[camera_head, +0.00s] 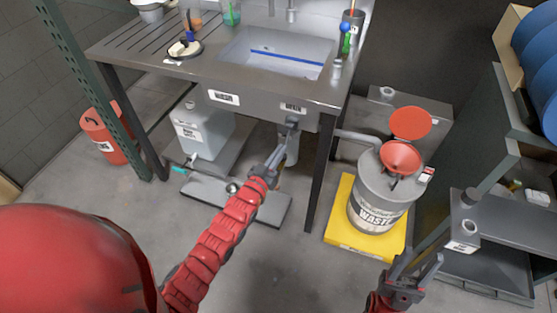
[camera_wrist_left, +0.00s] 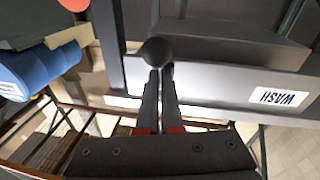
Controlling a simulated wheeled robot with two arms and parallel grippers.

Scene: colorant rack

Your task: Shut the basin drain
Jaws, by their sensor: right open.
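The steel basin (camera_head: 275,52) is set in the counter at the top of the head view. Under its front, by a label too small to read surely, is a dark drain fitting (camera_head: 292,124) with a pipe below. My left gripper (camera_head: 279,155) points up at this fitting from just below. In the left wrist view its two fingers (camera_wrist_left: 160,78) are close together, and a dark round knob (camera_wrist_left: 155,52) sits right at their tips. The knob looks wider than the finger gap; contact is unclear. My right gripper (camera_head: 415,272) is open and empty at the lower right.
A waste drum (camera_head: 375,205) with a red funnel (camera_head: 401,157) stands on a yellow tray (camera_head: 338,222), right of the counter leg. A white canister (camera_head: 203,128) is under the counter. A grey shelf (camera_head: 505,222) is at the right. Floor in front is clear.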

